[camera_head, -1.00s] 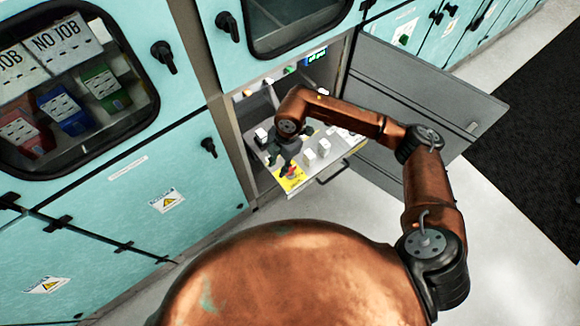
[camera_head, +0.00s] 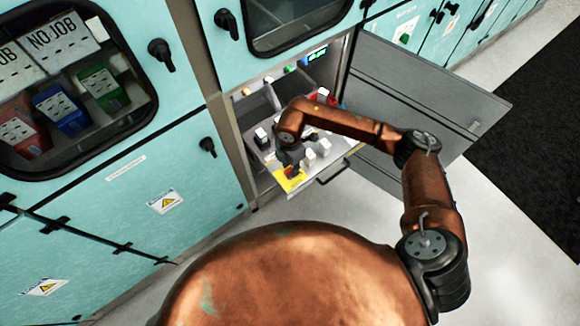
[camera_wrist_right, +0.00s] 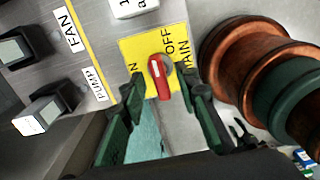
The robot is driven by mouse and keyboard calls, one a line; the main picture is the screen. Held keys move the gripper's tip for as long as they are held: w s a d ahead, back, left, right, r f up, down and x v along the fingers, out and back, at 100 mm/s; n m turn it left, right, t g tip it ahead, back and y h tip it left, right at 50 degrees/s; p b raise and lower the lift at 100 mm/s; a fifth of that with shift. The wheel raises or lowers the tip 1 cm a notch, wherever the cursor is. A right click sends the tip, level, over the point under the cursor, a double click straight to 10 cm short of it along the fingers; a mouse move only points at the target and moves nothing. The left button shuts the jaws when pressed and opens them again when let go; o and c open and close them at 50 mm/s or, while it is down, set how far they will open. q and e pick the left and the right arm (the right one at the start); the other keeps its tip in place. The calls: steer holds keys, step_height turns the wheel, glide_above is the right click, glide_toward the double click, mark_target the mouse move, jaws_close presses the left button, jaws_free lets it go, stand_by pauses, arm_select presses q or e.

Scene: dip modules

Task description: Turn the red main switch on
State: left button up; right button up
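The red main switch (camera_wrist_right: 159,78) is a small red lever on a yellow plate (camera_wrist_right: 130,50) in the right wrist view. The plate carries the words OFF and MAIN and a partly hidden ON. The lever runs roughly up and down in that picture. My right gripper (camera_wrist_right: 166,94) is open, with one green finger on each side of the lever; I see gaps beside it. In the head view my right gripper (camera_head: 291,165) is over the yellow plate (camera_head: 292,184) at the front of the pulled-out panel (camera_head: 335,160) and mostly hides the switch. My left gripper is not in view.
FAN (camera_wrist_right: 67,31) and PUMP (camera_wrist_right: 95,84) labels with block switches lie left of the plate. A large copper-coloured and green cylindrical part (camera_wrist_right: 255,70) is at right. The grey open door (camera_head: 425,90) stands right of the panel, and teal cabinets (camera_head: 110,200) are at left.

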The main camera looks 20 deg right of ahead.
jaws_close()
stand_by(0.6)
steer(key=n, duration=0.3)
steer(key=shift+n+p, duration=0.3)
steer(key=shift+n, duration=0.1)
steer(key=n, duration=0.3)
steer(key=shift+n, duration=0.4)
steer(key=n, duration=0.5)
steer(key=n+b, duration=0.1)
steer(key=n, duration=0.4)
steer(key=shift+n, duration=0.3)
